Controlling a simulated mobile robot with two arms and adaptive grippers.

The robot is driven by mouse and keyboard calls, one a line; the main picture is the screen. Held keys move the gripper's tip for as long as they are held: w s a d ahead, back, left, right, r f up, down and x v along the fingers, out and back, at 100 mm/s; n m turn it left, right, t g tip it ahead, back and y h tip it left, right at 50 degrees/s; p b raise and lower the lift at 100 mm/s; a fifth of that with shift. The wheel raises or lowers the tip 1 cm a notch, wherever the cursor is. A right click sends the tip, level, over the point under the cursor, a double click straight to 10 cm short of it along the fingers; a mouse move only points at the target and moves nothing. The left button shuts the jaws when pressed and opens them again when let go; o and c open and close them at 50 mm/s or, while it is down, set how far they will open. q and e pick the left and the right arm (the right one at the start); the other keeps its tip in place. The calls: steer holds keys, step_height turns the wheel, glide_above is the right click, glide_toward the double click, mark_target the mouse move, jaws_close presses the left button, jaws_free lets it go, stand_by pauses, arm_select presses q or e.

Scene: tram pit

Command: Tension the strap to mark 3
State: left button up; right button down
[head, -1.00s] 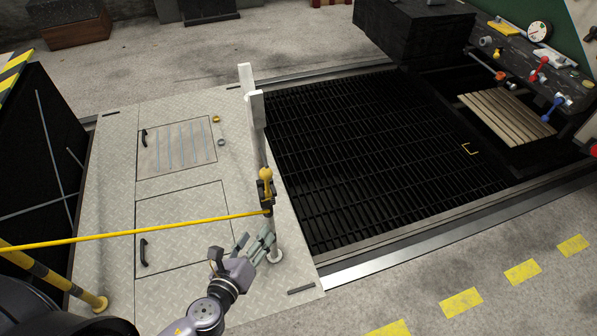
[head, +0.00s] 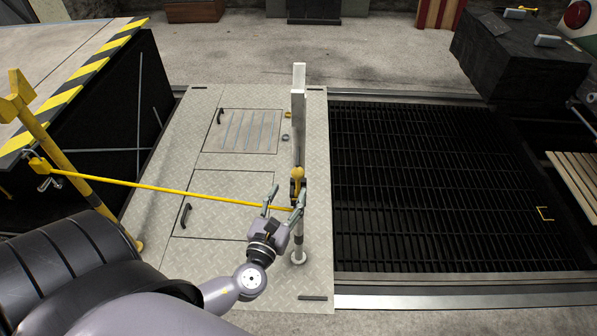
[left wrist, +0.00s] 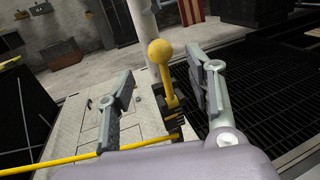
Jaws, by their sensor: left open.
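The yellow strap (head: 180,189) runs taut-looking from a yellow post at the left to a ratchet on a white post (head: 298,120). The ratchet has a yellow ball-ended handle (head: 297,180). In the left wrist view the handle (left wrist: 162,72) stands upright on the dark ratchet body (left wrist: 172,110). My left gripper (head: 284,198) is open at the ratchet. In the wrist view its fingers (left wrist: 160,95) lie on either side of the handle, apart from it. No tension marks can be read. My right gripper is not in view.
The yellow post (head: 50,150) stands at the left beside a dark block with a striped edge (head: 75,90). The plate floor has two hatches (head: 225,205). A dark grating (head: 420,180) over the pit lies right of the white post.

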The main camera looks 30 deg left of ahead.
mark_target(295, 178)
arm_select(q)
steer(key=x, duration=0.8)
steer(key=shift+w+a, duration=0.1)
steer(key=shift+w, duration=0.1)
jaws_close()
stand_by(0.6)
